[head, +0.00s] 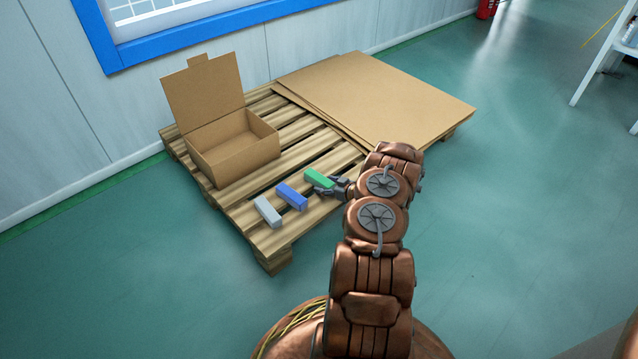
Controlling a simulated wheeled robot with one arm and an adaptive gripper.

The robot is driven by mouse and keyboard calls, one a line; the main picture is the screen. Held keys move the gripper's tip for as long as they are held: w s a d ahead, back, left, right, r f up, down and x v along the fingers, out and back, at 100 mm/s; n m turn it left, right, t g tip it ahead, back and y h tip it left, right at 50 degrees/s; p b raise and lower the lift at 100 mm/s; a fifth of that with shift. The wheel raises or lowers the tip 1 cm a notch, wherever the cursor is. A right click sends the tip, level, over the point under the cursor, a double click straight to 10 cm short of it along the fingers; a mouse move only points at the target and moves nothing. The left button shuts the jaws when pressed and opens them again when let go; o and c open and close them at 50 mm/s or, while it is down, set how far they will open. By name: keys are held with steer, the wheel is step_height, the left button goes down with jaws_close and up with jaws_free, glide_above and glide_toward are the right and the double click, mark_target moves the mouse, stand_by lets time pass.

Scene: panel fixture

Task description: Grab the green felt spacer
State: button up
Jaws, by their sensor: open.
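The green felt spacer (318,178) is a small block near the front edge of the wooden pallet, to the right of a blue block. My gripper (322,189) reaches in from the right and is open, its fingers at the near side of the green spacer. Whether the fingers touch the spacer or straddle it is too small to tell. My copper-coloured arm runs from the bottom of the view up to the gripper.
A blue block (291,196) and a grey block (267,211) lie left of the green one on the pallet (275,240). An open cardboard box (235,160) stands behind them. Flat cardboard sheets (385,95) cover the pallet's right part. Green floor surrounds the pallet's front.

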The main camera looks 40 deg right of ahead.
steer(key=shift+c, duration=0.4)
steer(key=c, duration=0.9)
steer(key=shift+o, duration=0.2)
steer(key=shift+r, duration=0.1)
